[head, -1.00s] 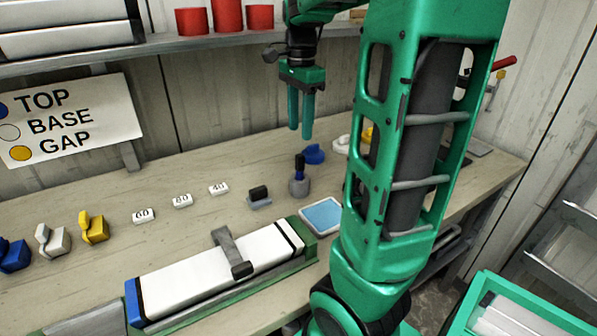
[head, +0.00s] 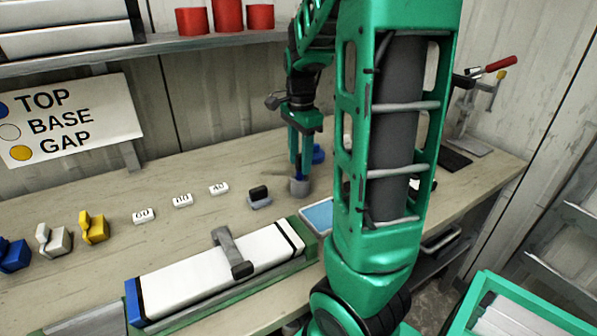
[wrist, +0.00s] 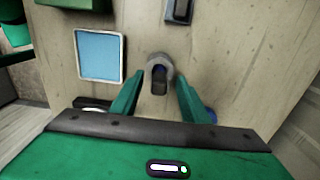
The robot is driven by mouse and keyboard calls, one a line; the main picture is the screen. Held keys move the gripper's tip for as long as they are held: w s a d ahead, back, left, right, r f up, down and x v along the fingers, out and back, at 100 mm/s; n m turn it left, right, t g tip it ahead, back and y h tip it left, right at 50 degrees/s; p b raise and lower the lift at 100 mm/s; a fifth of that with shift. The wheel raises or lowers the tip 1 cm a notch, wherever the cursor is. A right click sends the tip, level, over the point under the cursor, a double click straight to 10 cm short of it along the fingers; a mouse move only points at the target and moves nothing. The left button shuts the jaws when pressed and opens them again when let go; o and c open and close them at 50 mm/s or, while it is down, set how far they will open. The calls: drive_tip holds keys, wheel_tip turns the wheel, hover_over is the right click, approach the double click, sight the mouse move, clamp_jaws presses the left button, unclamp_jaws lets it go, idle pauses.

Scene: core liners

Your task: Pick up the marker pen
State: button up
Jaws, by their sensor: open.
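The marker pen (wrist: 160,84) stands in a grey holder (head: 299,187) on the workbench. In the wrist view the pen is a dark shape inside the holder's round grey rim (wrist: 158,60). My gripper (head: 301,165) is right above the holder, pointing down, its fingers apart. In the wrist view my gripper (wrist: 160,77) has one finger on each side of the pen. I cannot tell whether a finger touches it. In the head view the fingers mostly hide the pen.
A blue-topped tray (wrist: 100,55) lies near the holder. A dark block on a grey-blue base (head: 259,198) stands left of it. A blue object (head: 318,154) is just behind. A long white core in a green cradle (head: 190,275) lies in front. Number tags (head: 182,200) lie left.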

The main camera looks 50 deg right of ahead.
drive_tip(key=shift+c, duration=0.2)
clamp_jaws()
